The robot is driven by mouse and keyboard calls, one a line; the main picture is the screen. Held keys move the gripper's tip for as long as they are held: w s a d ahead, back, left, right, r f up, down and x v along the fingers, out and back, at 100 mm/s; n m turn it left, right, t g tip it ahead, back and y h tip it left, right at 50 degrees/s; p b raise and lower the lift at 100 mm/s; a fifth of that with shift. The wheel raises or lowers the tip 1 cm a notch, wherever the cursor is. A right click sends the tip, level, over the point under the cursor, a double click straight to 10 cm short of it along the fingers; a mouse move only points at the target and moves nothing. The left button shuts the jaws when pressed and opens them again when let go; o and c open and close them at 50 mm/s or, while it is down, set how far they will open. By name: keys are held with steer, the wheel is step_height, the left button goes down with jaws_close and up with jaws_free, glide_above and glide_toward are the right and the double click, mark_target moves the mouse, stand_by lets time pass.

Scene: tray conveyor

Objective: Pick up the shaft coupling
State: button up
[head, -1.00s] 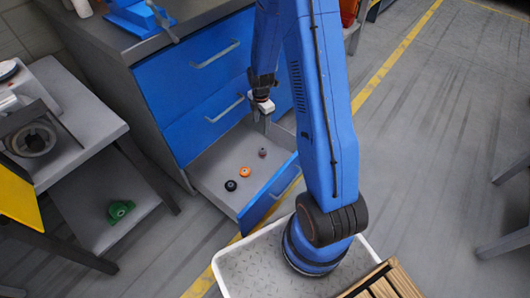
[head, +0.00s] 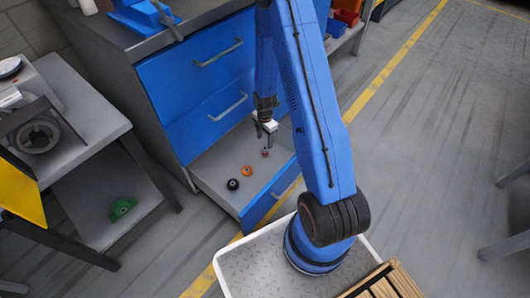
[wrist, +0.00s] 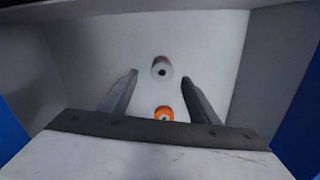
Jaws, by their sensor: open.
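A small grey cylinder with a dark centre hole, which looks like the shaft coupling (head: 265,153), stands on the floor of the open bottom drawer (head: 213,178). In the wrist view the coupling (wrist: 162,68) shows between and just beyond the fingertips. My gripper (head: 266,138) is open and empty, pointing down above the coupling. Its two fingers (wrist: 160,78) stand apart on either side of it, and no contact shows. An orange ring-like part (head: 247,171) lies close by, and it also shows in the wrist view (wrist: 164,114), nearer the gripper's base.
A black round part (head: 233,184) is also in the drawer. Drawer walls surround the gripper, and the blue drawer front (head: 268,195) stands pulled out. Closed blue drawers (head: 207,68) are above. A grey side table (head: 90,105) with a green part (head: 122,209) is at left.

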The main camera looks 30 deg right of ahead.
mark_target(265, 148)
steer(key=shift+f, duration=1.4)
steer(key=shift+s+f, duration=0.15)
steer(key=shift+f, duration=1.2)
steer(key=shift+s+f, duration=0.1)
steer(key=shift+f, duration=1.2)
steer(key=c, duration=1.3)
